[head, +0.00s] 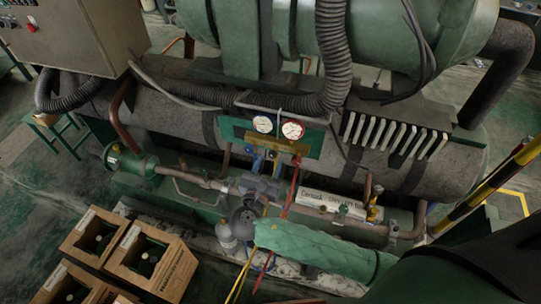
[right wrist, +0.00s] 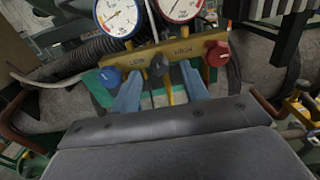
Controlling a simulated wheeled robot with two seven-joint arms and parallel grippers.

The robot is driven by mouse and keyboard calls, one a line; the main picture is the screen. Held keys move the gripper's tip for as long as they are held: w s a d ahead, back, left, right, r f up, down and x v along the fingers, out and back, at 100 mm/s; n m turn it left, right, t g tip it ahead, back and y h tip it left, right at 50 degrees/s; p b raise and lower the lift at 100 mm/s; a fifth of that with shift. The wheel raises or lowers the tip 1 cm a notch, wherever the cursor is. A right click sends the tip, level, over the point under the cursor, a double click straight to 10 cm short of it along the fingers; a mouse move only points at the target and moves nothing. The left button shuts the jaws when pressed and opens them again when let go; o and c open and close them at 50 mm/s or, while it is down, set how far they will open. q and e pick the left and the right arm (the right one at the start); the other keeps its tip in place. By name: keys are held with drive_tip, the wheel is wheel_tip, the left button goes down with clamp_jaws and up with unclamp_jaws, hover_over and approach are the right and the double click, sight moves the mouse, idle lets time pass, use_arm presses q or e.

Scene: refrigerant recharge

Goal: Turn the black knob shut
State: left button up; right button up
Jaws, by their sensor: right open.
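The black knob (right wrist: 158,67) sits at the middle of the yellow gauge manifold (right wrist: 178,48), between the LOW and HIGH labels. A blue knob (right wrist: 110,77) is on its left and a red knob (right wrist: 217,54) on its right. My right gripper (right wrist: 161,85) is open, its two bluish fingers pointing at the manifold on either side of the black knob. They look apart from it, but the exact gap cannot be told. In the head view my right gripper (head: 267,160) reaches up to the manifold. My left gripper is not in view.
Two round gauges (head: 276,127) stand above the manifold. A red hose (head: 291,188) hangs close to my right gripper. A thick corrugated hose (head: 335,55) passes behind the gauges. Wooden crates (head: 152,262) stand on the floor at lower left. A yellow-black bar (head: 490,185) is at right.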

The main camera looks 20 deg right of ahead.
drive_tip(key=shift+p+x, duration=0.3)
drive_tip(key=shift+x, duration=0.8)
clamp_jaws()
